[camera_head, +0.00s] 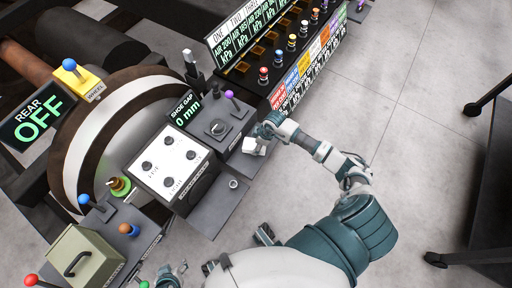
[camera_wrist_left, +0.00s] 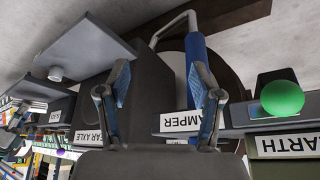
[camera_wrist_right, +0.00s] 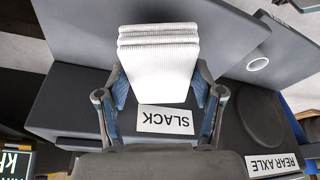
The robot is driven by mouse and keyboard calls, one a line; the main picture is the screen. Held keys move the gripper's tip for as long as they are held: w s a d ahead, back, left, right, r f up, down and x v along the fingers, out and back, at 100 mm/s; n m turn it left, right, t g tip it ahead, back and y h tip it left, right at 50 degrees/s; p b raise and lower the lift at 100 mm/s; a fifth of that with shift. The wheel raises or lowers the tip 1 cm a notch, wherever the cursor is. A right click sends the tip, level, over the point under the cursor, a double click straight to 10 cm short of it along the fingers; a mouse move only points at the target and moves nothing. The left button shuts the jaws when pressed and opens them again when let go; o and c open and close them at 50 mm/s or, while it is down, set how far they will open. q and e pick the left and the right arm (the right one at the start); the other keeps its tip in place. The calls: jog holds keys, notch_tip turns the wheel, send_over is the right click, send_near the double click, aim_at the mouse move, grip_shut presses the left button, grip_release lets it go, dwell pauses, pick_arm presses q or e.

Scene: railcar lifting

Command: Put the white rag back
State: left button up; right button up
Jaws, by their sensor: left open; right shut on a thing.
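The white rag (camera_head: 254,147) is a folded, ribbed stack. In the right wrist view the rag (camera_wrist_right: 158,60) stands between the fingers of my right gripper (camera_wrist_right: 160,92), which is shut on it. In the head view my right gripper (camera_head: 268,131) is at the console's right edge, by the dark ledge below the purple lever. A label reading SLACK (camera_wrist_right: 165,120) lies just below the rag in the right wrist view. Whether the rag touches the ledge I cannot tell. My left gripper (camera_head: 170,274) is open and empty at the bottom of the head view.
The white four-knob panel (camera_head: 172,162) and a purple lever (camera_head: 231,95) are left of the rag. A green-grey box with a handle (camera_head: 85,257) is at lower left. In the left wrist view a green ball knob (camera_wrist_left: 282,98) is close. Open floor (camera_head: 410,90) lies right.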

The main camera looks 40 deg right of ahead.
notch_tip(320, 180, down, 3)
jog(key=shift+b, duration=0.4)
jog(key=o, duration=1)
jog(key=shift+s, duration=0.1)
pick_arm(q)
jog(key=w, duration=0.1)
jog(key=w+d+t, duration=0.1)
jog(key=w+t, duration=0.1)
jog(key=shift+w+d+r+h, duration=0.15)
jog(key=shift+w+r+h, duration=0.15)
jog(key=shift+w, duration=0.1)
